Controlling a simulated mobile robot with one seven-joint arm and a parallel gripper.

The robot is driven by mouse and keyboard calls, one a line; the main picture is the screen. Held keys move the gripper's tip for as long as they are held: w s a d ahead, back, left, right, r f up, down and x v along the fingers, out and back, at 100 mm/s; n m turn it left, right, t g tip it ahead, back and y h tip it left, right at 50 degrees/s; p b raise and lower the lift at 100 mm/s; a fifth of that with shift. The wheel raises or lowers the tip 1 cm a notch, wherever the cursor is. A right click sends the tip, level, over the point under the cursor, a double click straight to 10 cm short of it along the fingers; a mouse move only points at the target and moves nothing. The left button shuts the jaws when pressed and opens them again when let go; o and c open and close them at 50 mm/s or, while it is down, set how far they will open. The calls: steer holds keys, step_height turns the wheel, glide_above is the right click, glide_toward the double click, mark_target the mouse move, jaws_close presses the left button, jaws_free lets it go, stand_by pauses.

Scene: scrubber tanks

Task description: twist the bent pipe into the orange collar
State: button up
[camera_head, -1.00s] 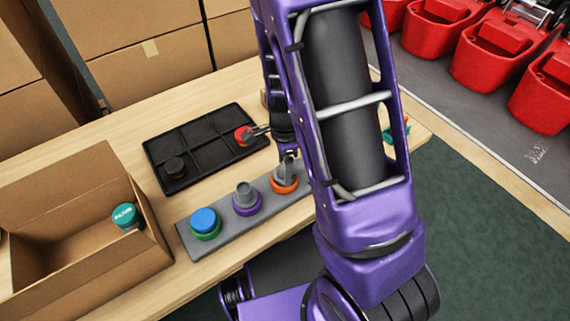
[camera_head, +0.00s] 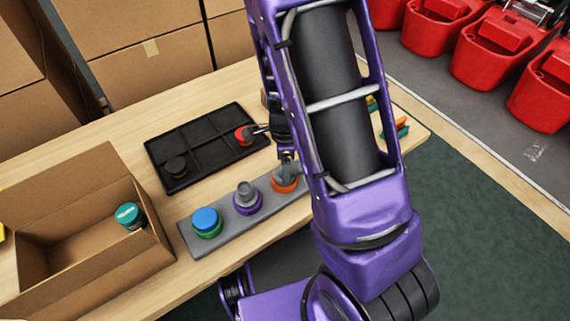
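The orange collar (camera_head: 284,185) sits at the right part of a grey strip (camera_head: 225,226) on the table. A grey bent pipe (camera_head: 287,171) stands at the orange collar; I cannot tell how deep it sits in it. My gripper (camera_head: 286,157) is right above the pipe, pointing down, small and partly hidden by my purple arm. Whether its fingers are closed on the pipe is too small to tell. On the same strip, the purple collar (camera_head: 248,207) has a grey piece in it, and the green collar (camera_head: 208,232) has a blue cap (camera_head: 205,219) on it.
A black divided tray (camera_head: 207,176) behind the strip holds a red-topped part (camera_head: 244,135) and a dark cap (camera_head: 176,167). An open cardboard box (camera_head: 85,255) at left holds a teal-lidded jar (camera_head: 130,215). Coloured items (camera_head: 395,128) lie at the table's right end.

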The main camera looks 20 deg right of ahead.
steer(key=shift+m+p, duration=0.95)
steer(key=shift+m, duration=0.35)
steer(key=shift+m+p, duration=1.15)
steer(key=shift+m, duration=0.25)
steer(key=shift+f+b, duration=0.3)
steer(key=shift+f, duration=0.15)
stand_by(0.4)
steer(key=shift+c, duration=0.8)
steer(key=o, duration=1.5)
steer(key=shift+r+p, duration=0.9)
steer(key=shift+r, duration=2.65)
